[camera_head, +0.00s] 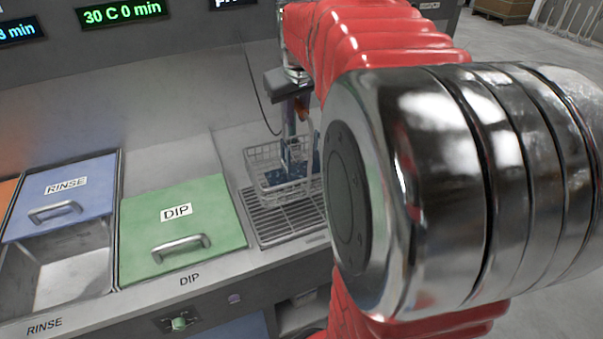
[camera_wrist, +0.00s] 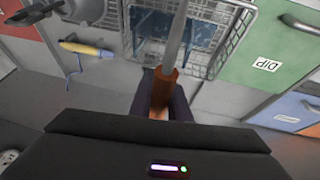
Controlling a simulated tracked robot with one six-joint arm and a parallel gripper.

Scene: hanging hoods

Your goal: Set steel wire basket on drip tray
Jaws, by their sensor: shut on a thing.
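The steel wire basket (camera_head: 262,158) is over the slatted drip tray (camera_head: 268,226), to the right of the green DIP lid. Blue pieces show inside the basket. I cannot tell whether its bottom touches the tray. My gripper (camera_head: 301,108) is above the basket, partly hidden behind my arm. In the wrist view, my gripper (camera_wrist: 163,97) is shut on the brown grip of the basket's steel handle. The wire mesh of the basket (camera_wrist: 225,25) shows beyond the fingers. My arm covers the right of the scene in the head view.
The green DIP lid (camera_head: 182,238) is shut, with a raised handle. The blue RINSE lid (camera_head: 62,200) has an open bay in front of it. A yellow-handled item (camera_wrist: 85,48) with a blue cord is left of the basket in the wrist view.

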